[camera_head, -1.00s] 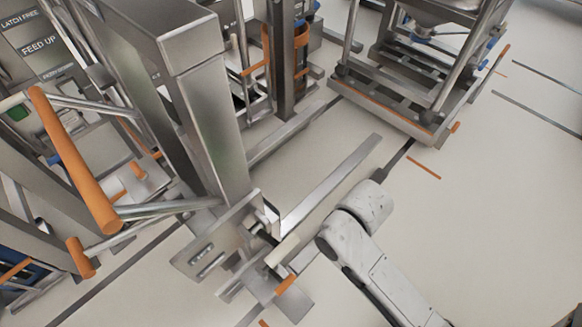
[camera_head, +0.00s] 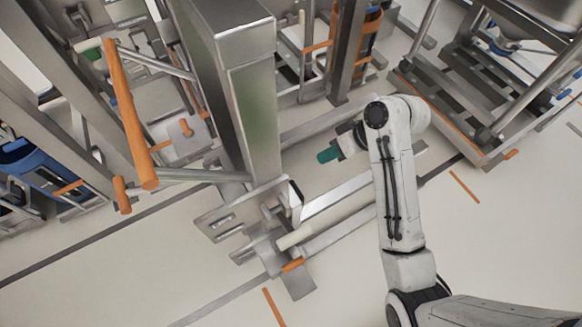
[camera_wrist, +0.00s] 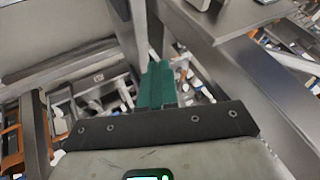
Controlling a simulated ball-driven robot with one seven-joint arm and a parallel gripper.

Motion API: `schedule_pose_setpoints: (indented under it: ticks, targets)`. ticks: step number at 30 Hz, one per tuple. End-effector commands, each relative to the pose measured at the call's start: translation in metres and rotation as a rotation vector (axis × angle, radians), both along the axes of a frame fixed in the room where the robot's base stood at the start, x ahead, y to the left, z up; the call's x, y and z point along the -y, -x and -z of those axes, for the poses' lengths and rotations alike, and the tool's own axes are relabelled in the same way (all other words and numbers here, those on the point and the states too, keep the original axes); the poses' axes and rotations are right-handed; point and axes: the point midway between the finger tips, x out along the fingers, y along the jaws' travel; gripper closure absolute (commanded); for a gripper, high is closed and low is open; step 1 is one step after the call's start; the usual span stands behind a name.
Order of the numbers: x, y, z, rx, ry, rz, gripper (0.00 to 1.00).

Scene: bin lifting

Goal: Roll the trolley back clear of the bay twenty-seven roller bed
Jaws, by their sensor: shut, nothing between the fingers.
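My gripper (camera_head: 328,155) shows teal fingers in the head view, beside the steel column and above the floor rails. The teal fingers (camera_wrist: 158,85) are together and empty in the wrist view. A low steel frame on the floor (camera_head: 445,115), with an orange-edged base and upright posts, stands at the upper right; it may be the trolley, but I cannot tell for sure. My gripper is apart from it. No bay twenty-seven label is readable, and I cannot pick out the roller bed.
A tall steel column (camera_head: 250,110) with a foot bracket (camera_head: 240,215) stands left of my arm. An orange handle bar (camera_head: 130,115) juts out at the left. Floor rails (camera_head: 340,205) run beside the bracket. Open pale floor (camera_head: 520,235) lies at the right.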

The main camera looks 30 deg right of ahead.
Motion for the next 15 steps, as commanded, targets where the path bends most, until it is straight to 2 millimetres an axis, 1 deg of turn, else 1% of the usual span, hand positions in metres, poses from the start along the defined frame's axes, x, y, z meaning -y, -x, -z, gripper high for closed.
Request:
schedule_pose_setpoints:
  ticks: [2,5,8,15]
  targets:
    - [-0.001,-0.004,-0.001,0.009,-0.01,-0.004,1.0]
    - [-0.005,-0.007,0.006,0.007,-0.012,-0.005,1.0]
    - [-0.012,-0.012,0.019,0.005,-0.01,-0.007,1.0]
    - [-0.034,-0.03,0.056,0.004,-0.009,-0.006,1.0]
